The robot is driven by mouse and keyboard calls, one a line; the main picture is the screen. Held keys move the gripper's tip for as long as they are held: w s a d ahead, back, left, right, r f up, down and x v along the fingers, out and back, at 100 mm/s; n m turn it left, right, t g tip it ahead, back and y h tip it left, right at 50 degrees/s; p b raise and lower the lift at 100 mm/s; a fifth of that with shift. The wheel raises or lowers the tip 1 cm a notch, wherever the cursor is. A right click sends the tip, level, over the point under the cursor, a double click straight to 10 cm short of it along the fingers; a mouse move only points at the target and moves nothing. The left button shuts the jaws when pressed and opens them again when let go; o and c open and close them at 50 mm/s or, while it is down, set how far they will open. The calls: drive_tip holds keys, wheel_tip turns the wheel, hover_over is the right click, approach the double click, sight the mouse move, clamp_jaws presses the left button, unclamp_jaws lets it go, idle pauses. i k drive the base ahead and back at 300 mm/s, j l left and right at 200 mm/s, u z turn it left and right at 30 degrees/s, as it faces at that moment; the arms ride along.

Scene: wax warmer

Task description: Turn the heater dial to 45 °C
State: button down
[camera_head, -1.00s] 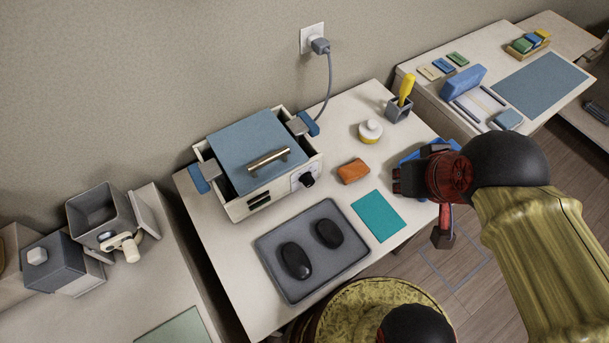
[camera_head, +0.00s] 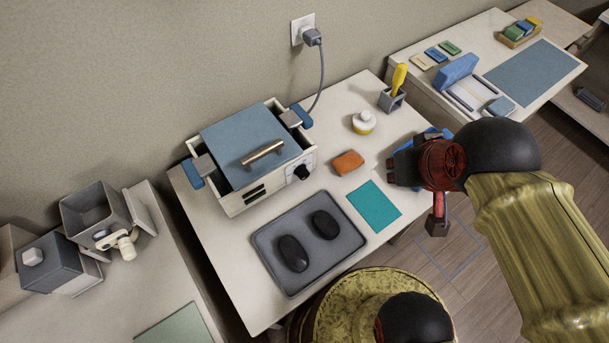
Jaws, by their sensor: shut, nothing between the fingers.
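The wax warmer (camera_head: 239,200) is a cream box with a blue-grey lid (camera_head: 249,142) closed on top and a brass bar handle. Its heater dial (camera_head: 302,172) is a black knob on a pale plate, on the front face at the right. The dial's marks are too small to read. My gripper (camera_head: 391,172) is over the right side of the table, to the right of the dial and well apart from it. Its fingers are dark, shut and empty. A blue item shows partly behind my gripper.
On the table are an orange block (camera_head: 348,162), a teal mat (camera_head: 374,206), a grey tray (camera_head: 332,265) with two black stones, a white-and-yellow jar (camera_head: 364,122) and a grey holder (camera_head: 391,100) with a yellow tool. A cord runs from the wall socket (camera_head: 303,29) behind the warmer.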

sight(301, 170)
drive_tip(key=k+j+z, duration=0.1)
drive_tip(key=k+j, duration=0.65)
drive_tip(key=j, duration=0.1)
